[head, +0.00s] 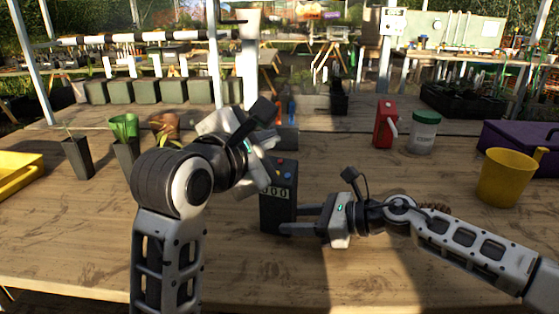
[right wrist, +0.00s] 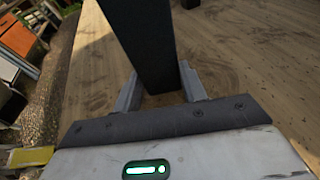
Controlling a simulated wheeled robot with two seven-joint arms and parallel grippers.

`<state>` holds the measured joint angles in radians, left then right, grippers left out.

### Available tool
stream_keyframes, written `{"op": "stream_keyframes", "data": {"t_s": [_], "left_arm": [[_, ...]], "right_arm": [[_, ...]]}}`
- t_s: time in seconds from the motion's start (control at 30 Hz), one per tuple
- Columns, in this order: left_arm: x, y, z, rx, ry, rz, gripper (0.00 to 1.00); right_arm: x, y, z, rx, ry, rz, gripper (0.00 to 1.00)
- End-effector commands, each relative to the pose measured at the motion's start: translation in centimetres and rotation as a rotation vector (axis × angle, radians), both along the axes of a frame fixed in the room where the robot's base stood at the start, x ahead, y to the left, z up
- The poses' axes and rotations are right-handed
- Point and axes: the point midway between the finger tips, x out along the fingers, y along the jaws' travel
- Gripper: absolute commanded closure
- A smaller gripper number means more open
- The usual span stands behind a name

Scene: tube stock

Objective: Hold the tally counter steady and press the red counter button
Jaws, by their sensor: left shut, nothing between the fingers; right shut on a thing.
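The tally counter (head: 278,212) is a dark upright box on the wooden table, with a white digit display reading zeros, partly covered at its left. My right gripper (head: 285,220) is shut on the counter's lower body from the right. In the right wrist view the dark counter (right wrist: 140,42) stands between the two fingers (right wrist: 160,92). My left gripper (head: 262,178) is shut and empty, close to the counter's upper left side. Its exact fingertips, and any contact, are hard to make out.
Behind stand a red container (head: 384,124), a white jar with a green lid (head: 423,132) and small pots (head: 77,157). A yellow mug (head: 505,177) and a purple box (head: 520,140) are at the right, a yellow tray (head: 20,172) at the left. The table front is clear.

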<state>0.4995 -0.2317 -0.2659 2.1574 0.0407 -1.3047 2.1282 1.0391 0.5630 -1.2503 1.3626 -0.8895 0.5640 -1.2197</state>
Motion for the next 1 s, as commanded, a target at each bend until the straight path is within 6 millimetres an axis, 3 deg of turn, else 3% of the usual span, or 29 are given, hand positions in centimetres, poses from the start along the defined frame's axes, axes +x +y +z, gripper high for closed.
{"op": "stream_keyframes", "data": {"t_s": [0.3,0.33,0.4,0.77,1.0], "left_arm": [[0.0,0.0,0.0,0.000,0.001,-0.001,1.00],[0.0,0.0,0.0,0.000,0.001,-0.001,1.00],[0.0,0.0,0.0,0.000,0.001,-0.001,1.00],[0.0,0.0,0.0,0.000,0.001,-0.001,1.00],[0.0,0.0,0.0,0.000,0.001,-0.001,1.00]], "right_arm": [[0.0,0.0,0.0,-0.001,0.000,-0.001,0.71],[0.0,0.0,0.0,-0.001,0.000,-0.001,0.53],[0.0,0.0,0.0,-0.001,0.000,-0.001,0.33],[-0.1,-0.4,0.1,0.000,0.000,-0.001,0.33],[-1.2,-4.2,1.2,-0.001,-0.001,-0.004,0.33]]}}
